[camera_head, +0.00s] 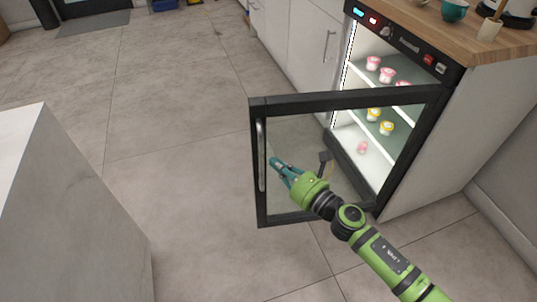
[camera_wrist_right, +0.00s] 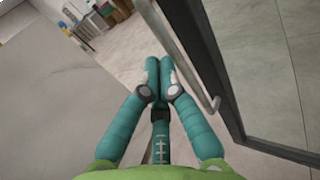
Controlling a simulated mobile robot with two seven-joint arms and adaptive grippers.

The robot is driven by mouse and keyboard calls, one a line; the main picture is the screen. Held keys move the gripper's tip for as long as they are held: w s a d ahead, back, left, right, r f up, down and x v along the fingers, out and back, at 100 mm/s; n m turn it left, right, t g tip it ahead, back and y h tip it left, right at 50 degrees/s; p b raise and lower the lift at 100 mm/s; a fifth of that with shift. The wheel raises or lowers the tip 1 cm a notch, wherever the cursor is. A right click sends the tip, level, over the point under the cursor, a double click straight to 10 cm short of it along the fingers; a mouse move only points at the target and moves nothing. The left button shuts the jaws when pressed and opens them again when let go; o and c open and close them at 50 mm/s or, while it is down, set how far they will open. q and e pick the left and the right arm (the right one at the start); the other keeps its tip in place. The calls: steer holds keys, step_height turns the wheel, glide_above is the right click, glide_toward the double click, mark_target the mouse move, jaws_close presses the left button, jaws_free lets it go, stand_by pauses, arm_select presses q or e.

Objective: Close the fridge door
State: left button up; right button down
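The fridge (camera_head: 425,50) stands under the wooden counter at the right. Its door, a black frame (camera_head: 330,100) with a clear pane, stands wide open and juts out to the left. A slim metal handle (camera_head: 262,155) runs upright near the door's free edge. It also shows in the wrist view as a metal bar (camera_wrist_right: 185,62). My right gripper (camera_head: 274,162) is in front of the pane, just right of the handle. In the wrist view, its teal fingertips (camera_wrist_right: 158,66) are together, beside the bar, with nothing visible between them. I cannot tell whether they touch it. My left gripper is not in view.
Pink and yellow cups (camera_head: 387,75) stand on the fridge shelves. A wooden counter (camera_head: 470,32) with a teal cup (camera_head: 455,11) tops the fridge. A pale counter block (camera_head: 60,200) stands at left. The tiled floor (camera_head: 175,110) between is clear.

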mark_target(260, 150)
steer(key=shift+x, duration=1.9)
